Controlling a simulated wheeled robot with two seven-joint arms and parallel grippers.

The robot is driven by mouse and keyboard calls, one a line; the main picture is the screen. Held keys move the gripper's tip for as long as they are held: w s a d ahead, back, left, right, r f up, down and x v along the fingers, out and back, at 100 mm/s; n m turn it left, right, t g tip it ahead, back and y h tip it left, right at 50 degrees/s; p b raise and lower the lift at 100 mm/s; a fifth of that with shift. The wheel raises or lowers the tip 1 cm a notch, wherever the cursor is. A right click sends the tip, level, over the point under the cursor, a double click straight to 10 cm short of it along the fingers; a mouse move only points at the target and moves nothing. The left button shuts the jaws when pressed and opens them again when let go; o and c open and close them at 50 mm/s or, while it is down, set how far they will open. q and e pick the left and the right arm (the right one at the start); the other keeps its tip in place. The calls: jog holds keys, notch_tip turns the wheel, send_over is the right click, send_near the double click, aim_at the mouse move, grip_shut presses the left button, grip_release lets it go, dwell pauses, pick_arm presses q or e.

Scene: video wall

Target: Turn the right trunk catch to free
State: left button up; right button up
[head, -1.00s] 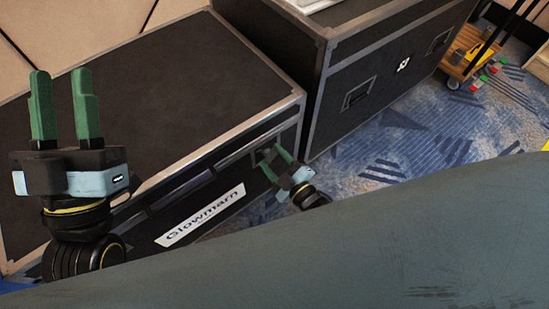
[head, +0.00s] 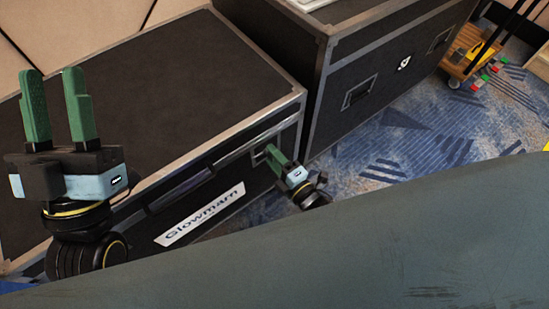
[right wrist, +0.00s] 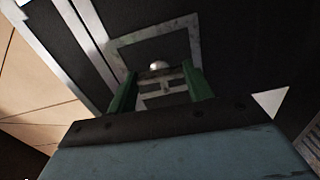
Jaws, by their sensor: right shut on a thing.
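The black trunk (head: 130,90) with metal edges and a "Glowmarn" label stands at left in the head view. Its right catch (right wrist: 160,72) shows in the right wrist view as a metal piece inside a square recessed plate (right wrist: 125,45). My right gripper (head: 269,153) is at the trunk's front face, right of the label. Its green fingers lie on either side of the catch, shut on it, and hide most of it in the head view. My left gripper (head: 54,75) is open and empty, pointing up in front of the trunk.
A second, taller black case (head: 390,75) stands close to the right of the trunk. A wooden trolley (head: 470,55) is at the top right. Blue patterned carpet (head: 420,125) is clear in front of the taller case. My grey arm link covers the lower right.

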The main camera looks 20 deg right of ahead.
pick_arm(q)
jog(key=shift+s+r, duration=0.15)
pick_arm(e)
jog(key=shift+n, duration=0.4)
jog(key=o, duration=1)
pick_arm(q)
jog(key=shift+r, duration=0.1)
jog(key=w+f+g+y+p, duration=0.1)
jog(key=w+f+g+p, duration=0.2)
jog(key=f+g, duration=0.3)
jog(key=shift+w+d+f+y, duration=0.15)
jog(key=shift+w+y, duration=0.25)
pick_arm(e)
jog(key=v, duration=1.3)
jog(key=shift+s, duration=0.2)
jog(key=shift+w+d+r, duration=0.1)
jog(key=shift+w, duration=0.05)
